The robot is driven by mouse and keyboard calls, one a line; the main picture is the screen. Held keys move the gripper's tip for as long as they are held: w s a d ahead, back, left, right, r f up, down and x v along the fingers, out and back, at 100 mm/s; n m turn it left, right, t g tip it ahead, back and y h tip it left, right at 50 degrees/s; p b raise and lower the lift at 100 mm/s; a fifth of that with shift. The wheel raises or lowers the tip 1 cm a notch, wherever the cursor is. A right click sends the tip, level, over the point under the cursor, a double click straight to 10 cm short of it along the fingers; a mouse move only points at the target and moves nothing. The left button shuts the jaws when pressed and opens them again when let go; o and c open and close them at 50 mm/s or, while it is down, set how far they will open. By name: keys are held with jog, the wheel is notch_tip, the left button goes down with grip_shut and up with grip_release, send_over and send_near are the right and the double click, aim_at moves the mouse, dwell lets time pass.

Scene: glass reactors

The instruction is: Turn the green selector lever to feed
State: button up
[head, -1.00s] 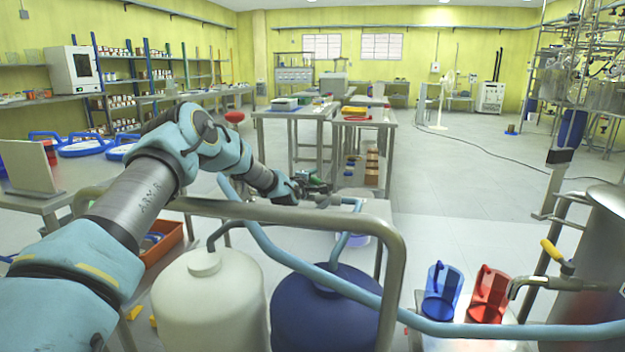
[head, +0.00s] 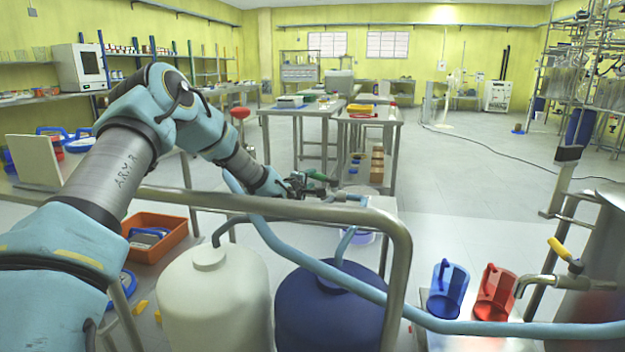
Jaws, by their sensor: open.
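The green selector lever (head: 320,176) is small in the head view, on the pipework beyond the metal rail. It points to the right of my gripper (head: 304,184). A valve or hose fitting (head: 340,197) sits just below and to the right of it. My gripper is open, at the end of my outstretched arm, right beside the lever. The fingers overlap the fittings, and I cannot tell whether they touch the lever. The feed marking is not readable at this size.
A bent metal rail (head: 290,208) and a light blue hose (head: 350,283) cross in front. A white drum (head: 215,305) and a dark blue drum (head: 325,315) stand below. Blue (head: 447,290) and red (head: 494,293) jugs are at right. Floor beyond is open.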

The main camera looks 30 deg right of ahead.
aim_at(313, 177)
jog(key=shift+s+r+p, duration=0.1)
jog(key=shift+r+p, duration=0.1)
jog(key=shift+p, duration=0.1)
jog(key=shift+c, duration=1.2)
jog(key=s+m+g+y+p, duration=0.1)
jog(key=p, duration=0.1)
jog(key=s+a+r+m+g+y+p, duration=0.1)
jog(key=p, duration=0.1)
jog(key=s+m+y+p, duration=0.1)
jog(key=m+p, duration=0.1)
jog(key=p, duration=0.1)
jog(key=shift+s+a+r+g+y, duration=0.2)
jog(key=shift+s+r+g+y, duration=0.1)
jog(key=shift+s+g+y, duration=0.1)
grip_shut()
jog(key=s+a+r+m+g+y+p, duration=0.1)
jog(key=s+a+r+y+p, duration=0.1)
jog(key=a+r+y+p, duration=0.3)
jog(key=p+x, duration=0.2)
jog(key=x, duration=0.2)
jog(key=p+x, duration=0.2)
jog(key=x, duration=0.2)
jog(key=shift+w+a+r, duration=0.15)
jog(key=shift+w, duration=0.3)
jog(key=d, duration=0.1)
jog(key=w+d+p, duration=0.1)
jog(key=d, duration=0.1)
jog(key=shift+w+d+p, duration=0.25)
jog(key=shift+d+p, duration=0.15)
jog(key=shift+d, duration=0.1)
